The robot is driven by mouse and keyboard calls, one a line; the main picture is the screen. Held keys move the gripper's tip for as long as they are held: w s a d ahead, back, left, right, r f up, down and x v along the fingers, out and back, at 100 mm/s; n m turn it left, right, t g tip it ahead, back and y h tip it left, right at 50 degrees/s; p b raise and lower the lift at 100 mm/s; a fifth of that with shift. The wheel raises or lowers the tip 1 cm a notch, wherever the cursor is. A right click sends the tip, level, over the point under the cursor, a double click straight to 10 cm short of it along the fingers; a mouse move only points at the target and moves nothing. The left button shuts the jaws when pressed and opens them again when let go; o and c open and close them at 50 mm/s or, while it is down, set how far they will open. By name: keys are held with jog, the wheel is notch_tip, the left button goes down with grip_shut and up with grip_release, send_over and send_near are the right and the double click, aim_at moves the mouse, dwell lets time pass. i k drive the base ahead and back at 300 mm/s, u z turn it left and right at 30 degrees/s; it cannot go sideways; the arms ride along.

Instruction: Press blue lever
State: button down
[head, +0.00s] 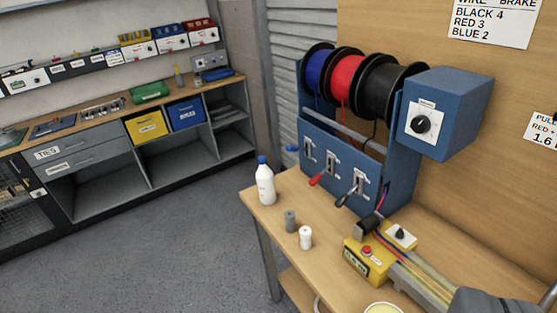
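The blue lever (292,149) sticks out to the left from the leftmost slot of the blue wire stand's front panel (345,176). Its blue grip is about level with its slot. The red lever (316,180) in the middle and the black lever (342,200) at the right slant down to the left from their slots. Above the panel hang a blue spool (316,72), a red spool (346,76) and a black spool (388,88). My gripper's fingers do not show, and nothing is seen touching the levers.
A yellow box with a red button (366,252) and a blue dial box (445,110) are at the right. Grey floor (150,255) is clear.

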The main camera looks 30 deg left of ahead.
aim_at(289, 149)
jog(key=k, duration=0.5)
jog(key=u, duration=0.45)
jog(key=i, duration=0.7)
jog(key=u, duration=0.55)
jog(key=i, duration=1.15)
jog(key=z, duration=0.65)
jog(key=i, duration=0.4)
jog(key=z, duration=0.35)
